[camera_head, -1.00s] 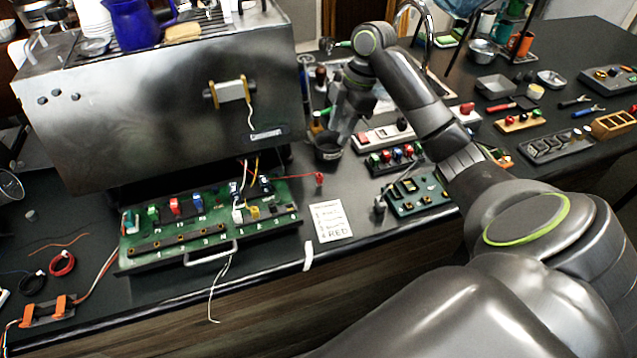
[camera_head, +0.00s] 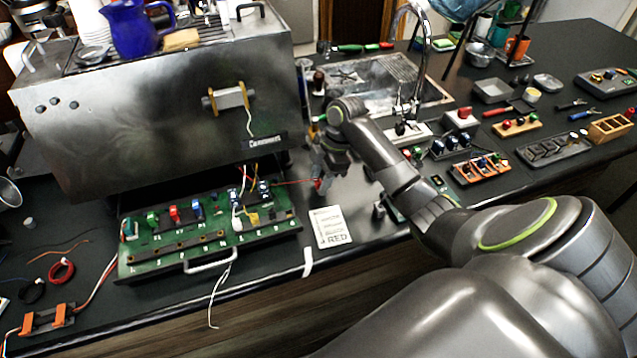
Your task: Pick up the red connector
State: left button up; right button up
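The red connector (camera_head: 318,183) is small and sits at the end of a thin red wire. The wire runs right from the green circuit board (camera_head: 140,255) to the dark counter. My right gripper (camera_head: 323,180) points down right at the connector, its fingertips very close to it or around it. The fingers are small and partly dark here, so I cannot tell whether they touch or grip it. My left gripper is not in view.
A white card (camera_head: 330,227) marked RED lies just in front of the connector. The steel brewer (camera_head: 160,110) stands behind the board on the left. Trays and modules, including an orange-framed one (camera_head: 480,168), lie to the right. My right arm covers part of the counter.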

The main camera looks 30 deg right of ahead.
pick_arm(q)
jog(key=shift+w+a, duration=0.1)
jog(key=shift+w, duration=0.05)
pick_arm(e)
jog(key=shift+f, duration=0.15)
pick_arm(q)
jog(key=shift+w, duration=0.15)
pick_arm(e)
grip_shut()
